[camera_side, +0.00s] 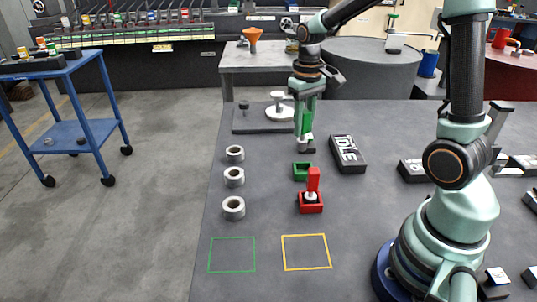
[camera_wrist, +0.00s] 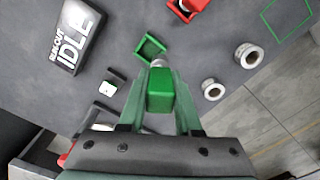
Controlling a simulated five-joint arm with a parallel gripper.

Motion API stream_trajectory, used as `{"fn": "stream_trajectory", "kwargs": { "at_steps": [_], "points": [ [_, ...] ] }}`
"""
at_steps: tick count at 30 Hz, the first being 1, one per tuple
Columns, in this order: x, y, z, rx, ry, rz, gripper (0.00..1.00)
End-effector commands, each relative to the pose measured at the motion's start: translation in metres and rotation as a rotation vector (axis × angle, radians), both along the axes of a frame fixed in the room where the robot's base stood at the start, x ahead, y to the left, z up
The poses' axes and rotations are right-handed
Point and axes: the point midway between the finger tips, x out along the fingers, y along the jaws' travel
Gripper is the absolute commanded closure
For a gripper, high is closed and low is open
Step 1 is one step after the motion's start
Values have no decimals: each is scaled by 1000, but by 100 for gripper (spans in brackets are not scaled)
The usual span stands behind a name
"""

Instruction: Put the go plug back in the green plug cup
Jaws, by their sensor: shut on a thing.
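My gripper (camera_side: 305,112) is shut on the go plug (camera_wrist: 160,90), a green block with a pale round tip pointing down. It also shows in the side view (camera_side: 307,127) as a green and whitish piece hanging upright above the table. The green plug cup (camera_side: 302,171) is a small open square box, empty, on the table. In the wrist view the cup (camera_wrist: 150,47) lies just beyond the plug's tip. The plug is apart from the cup, held above and behind it in the side view.
A red plug (camera_side: 313,180) stands in a red cup (camera_side: 311,206) in front of the green cup. A black IDLE block (camera_side: 347,153) lies to the right. Several pale rings (camera_side: 234,178) lie left. Green (camera_side: 232,254) and yellow (camera_side: 306,252) outlines mark bare table.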

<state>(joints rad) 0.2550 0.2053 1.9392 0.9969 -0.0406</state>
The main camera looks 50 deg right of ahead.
Motion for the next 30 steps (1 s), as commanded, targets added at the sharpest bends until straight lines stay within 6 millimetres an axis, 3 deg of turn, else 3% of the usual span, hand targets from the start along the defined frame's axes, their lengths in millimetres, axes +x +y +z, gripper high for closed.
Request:
{"fn": "stream_trajectory", "kwargs": {
  "at_steps": [3, 6, 19, 30],
  "points": [
    [3, -19, -6, 0, 1, -38, 100],
    [4, -24, -8, 0, 0, -48, 100],
    [4, -24, -12, 0, -1, -47, 100],
    [4, -23, -43, 0, 2, -47, 100]
  ]
}}
